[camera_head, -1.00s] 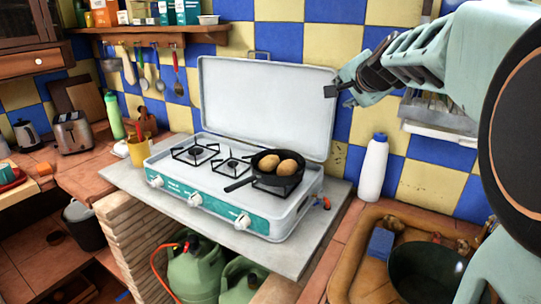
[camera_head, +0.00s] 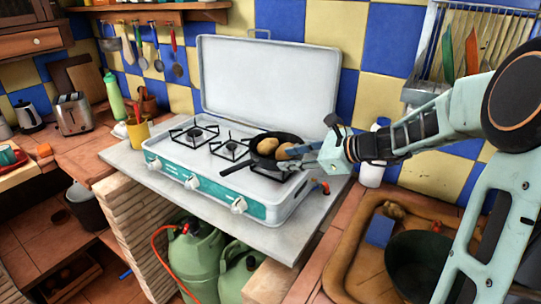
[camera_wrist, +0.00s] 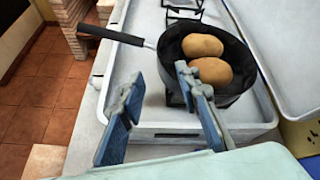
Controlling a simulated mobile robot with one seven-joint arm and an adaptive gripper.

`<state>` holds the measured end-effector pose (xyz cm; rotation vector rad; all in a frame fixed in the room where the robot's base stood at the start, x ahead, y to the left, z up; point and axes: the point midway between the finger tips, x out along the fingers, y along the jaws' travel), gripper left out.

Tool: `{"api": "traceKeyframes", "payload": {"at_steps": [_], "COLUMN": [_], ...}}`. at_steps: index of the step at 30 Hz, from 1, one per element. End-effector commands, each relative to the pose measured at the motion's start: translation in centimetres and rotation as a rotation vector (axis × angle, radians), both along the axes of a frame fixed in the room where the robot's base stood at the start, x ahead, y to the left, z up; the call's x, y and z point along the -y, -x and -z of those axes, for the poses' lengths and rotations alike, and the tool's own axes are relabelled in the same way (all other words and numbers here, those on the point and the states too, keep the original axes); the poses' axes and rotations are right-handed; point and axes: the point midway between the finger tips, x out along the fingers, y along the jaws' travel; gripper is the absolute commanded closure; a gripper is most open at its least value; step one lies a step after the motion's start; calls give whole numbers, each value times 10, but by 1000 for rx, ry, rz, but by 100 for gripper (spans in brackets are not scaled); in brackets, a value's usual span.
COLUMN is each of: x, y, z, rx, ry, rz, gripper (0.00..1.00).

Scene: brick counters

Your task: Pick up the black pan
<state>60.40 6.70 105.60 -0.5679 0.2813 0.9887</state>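The black pan (camera_head: 257,160) sits on the right burner of the camping stove. Two brown potato-like items lie in it, and its handle (camera_head: 236,169) points to the front left. In the wrist view, the pan (camera_wrist: 172,48) is ahead and right of centre, with its handle (camera_wrist: 112,35) running left. My gripper (camera_head: 284,160) is at the pan's right side in the head view and covers part of it. In the wrist view, my gripper (camera_wrist: 158,75) is open with nothing between its fingers. Its right finger overlaps the pan's near side; contact cannot be told.
The white stove (camera_head: 215,180) has its lid (camera_head: 265,75) raised behind the pan. A white bottle (camera_head: 372,172) stands right of the stove, partly behind my arm. A basin (camera_head: 335,270) with a blue sponge (camera_head: 380,231) is at the lower right. The stove's left burners are empty.

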Motion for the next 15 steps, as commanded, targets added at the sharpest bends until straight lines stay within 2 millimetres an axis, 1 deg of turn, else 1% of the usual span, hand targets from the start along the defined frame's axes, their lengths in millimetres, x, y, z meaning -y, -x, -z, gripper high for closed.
{"api": "traceKeyframes", "payload": {"at_steps": [6, 15], "x": [-25, -44], "y": [-17, -31], "z": [16, 28], "rx": [-2, -1], "ry": [-7, -3], "rz": [-4, -3], "gripper": [70, 70]}}
